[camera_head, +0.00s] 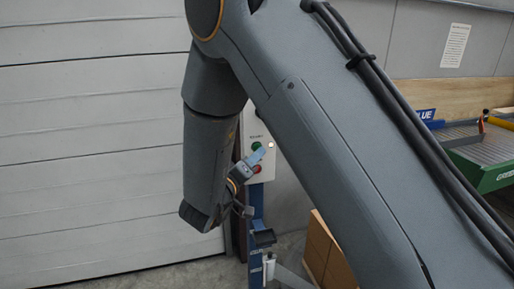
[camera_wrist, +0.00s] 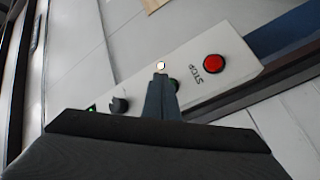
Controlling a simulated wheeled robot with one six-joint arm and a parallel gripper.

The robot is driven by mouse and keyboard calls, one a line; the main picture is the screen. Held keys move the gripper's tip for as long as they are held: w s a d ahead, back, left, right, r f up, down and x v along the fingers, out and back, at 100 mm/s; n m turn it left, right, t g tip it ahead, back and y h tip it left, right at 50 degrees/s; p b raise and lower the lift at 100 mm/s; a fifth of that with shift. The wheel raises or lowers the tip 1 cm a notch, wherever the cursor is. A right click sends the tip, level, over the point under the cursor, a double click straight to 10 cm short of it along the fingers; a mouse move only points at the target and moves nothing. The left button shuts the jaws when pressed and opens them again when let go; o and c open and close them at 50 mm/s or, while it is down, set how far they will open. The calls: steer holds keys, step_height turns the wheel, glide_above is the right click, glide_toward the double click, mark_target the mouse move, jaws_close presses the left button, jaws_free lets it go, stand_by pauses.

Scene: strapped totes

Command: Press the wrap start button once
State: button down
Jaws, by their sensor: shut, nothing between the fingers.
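The control box (camera_head: 262,130) is a pale panel on a blue post, partly hidden by my arm. In the head view it carries a green button (camera_head: 256,146), a red button (camera_head: 257,168) and a small lit lamp (camera_head: 271,145). The wrist view shows the panel at a slant, with the red button (camera_wrist: 213,64) marked STOP and the white lit lamp (camera_wrist: 161,66). A dark round button (camera_wrist: 174,86) is mostly hidden behind my fingers. My gripper (camera_wrist: 161,80) is shut and empty, its tips over the panel beside this button. I cannot tell whether they touch. It also shows in the head view (camera_head: 262,152).
A dark knob (camera_wrist: 119,105) and a small green light (camera_wrist: 92,108) sit at the panel's other end. A cardboard box (camera_head: 325,250) stands on the floor below. A green-sided conveyor (camera_head: 490,172) is at the right, a white shutter door (camera_head: 90,130) at the left.

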steer(key=s+p, duration=0.1)
steer(key=s, duration=0.1)
steer(key=s+d+p, duration=0.1)
steer(key=s, duration=0.1)
steer(key=shift+s+d, duration=0.2)
steer(key=shift+s, duration=0.2)
stand_by(0.6)
